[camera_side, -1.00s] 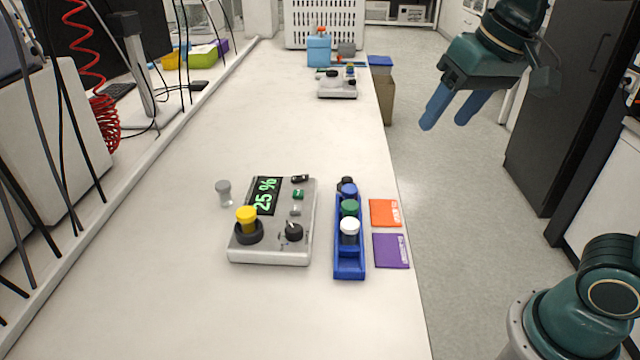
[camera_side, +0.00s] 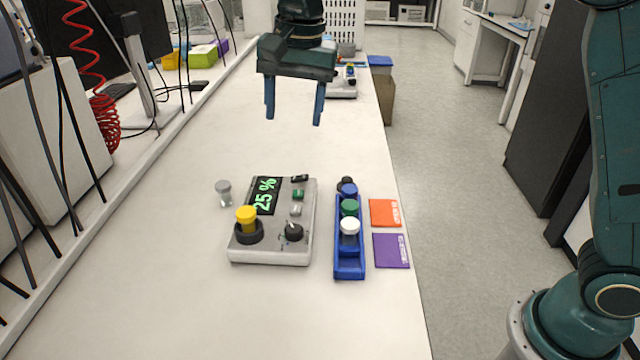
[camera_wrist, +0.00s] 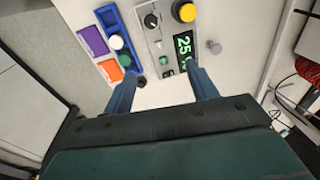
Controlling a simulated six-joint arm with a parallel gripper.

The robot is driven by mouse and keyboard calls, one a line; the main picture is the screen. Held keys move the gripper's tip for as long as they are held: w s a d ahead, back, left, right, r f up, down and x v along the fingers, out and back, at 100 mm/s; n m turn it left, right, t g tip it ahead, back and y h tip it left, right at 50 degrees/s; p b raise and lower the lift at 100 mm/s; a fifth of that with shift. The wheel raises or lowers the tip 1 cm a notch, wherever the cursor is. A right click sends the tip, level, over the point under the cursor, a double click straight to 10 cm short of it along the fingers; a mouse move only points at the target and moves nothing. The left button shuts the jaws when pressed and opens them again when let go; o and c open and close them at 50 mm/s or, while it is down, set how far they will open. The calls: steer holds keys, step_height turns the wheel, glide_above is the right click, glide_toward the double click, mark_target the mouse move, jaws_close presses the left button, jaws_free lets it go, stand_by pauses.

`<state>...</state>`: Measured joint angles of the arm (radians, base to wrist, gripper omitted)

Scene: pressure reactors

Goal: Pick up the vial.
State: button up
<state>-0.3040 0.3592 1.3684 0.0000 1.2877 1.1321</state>
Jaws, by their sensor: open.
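My gripper (camera_side: 293,120) hangs open and empty above the bench, behind the reactor. Its fingers point down. The wrist view shows both fingertips (camera_wrist: 164,76) apart. A yellow-capped vial (camera_side: 246,215) sits in the reactor's dark round holder. A small grey-topped vial (camera_side: 223,190) stands alone left of the reactor. Which one is the task's vial cannot be told.
An orange pad (camera_side: 385,212) and a purple pad (camera_side: 391,250) lie right of the rack, by the bench edge. Equipment and a white crate stand at the back. Bench front is clear.

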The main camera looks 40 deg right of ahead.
mark_target(246, 212)
steer(key=w+a+f+m+g, duration=0.1)
steer(key=w+a+f+m, duration=0.2)
steer(key=w+a+f, duration=0.3)
step_height(246, 212, down, 2)
steer(key=shift+w+a+f, duration=0.1)
steer(key=shift+w+a, duration=0.05)
steer(key=shift+a, duration=1.05)
steer(key=shift+f, duration=4.3)
steer(key=shift+f, duration=2.6)
steer(key=c, duration=1.1)
